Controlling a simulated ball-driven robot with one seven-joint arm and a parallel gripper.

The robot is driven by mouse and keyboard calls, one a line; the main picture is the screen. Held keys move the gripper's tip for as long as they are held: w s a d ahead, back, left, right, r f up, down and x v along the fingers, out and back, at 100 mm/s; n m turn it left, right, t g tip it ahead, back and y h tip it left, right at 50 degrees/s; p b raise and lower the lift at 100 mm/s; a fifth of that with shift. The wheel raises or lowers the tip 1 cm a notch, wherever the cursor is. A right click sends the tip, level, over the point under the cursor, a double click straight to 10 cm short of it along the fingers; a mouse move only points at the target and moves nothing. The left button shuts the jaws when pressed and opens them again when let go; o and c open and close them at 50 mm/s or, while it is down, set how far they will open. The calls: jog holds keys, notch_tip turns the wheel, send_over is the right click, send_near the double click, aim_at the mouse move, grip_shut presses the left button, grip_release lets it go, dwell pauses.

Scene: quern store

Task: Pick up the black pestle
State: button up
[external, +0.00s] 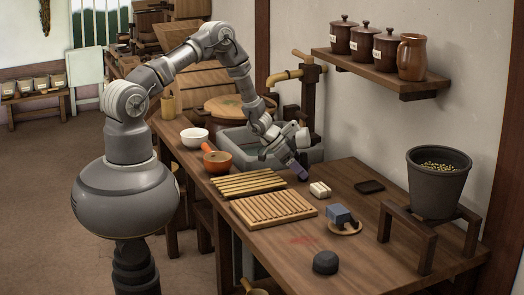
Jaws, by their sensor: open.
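No long black pestle shape is plain in the external view. A squat, dark domed piece (325,262) stands on the wooden bench (285,235) near its front edge; I cannot tell whether it is the black pestle. My gripper (302,172) points down over the bench, beyond the slatted boards and left of a small cream block (319,190). It is open, and I see nothing held in it. It is well apart from the dark piece, further back. The gap between its fingertips is too small to make out.
Two slatted boards (270,208) lie mid-bench. A blue block (341,215) sits on a round wooden plate, with a flat dark dish (369,186) behind. A dark pot (437,185) stands on a wooden stand at right. An orange pan (217,162) and white bowl (194,137) are left.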

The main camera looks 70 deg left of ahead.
jog(key=shift+w+d+f, duration=0.2)
jog(key=shift+w+f, duration=0.05)
jog(key=shift+f, duration=0.1)
jog(key=shift+r, duration=0.15)
jog(key=c, duration=1.1)
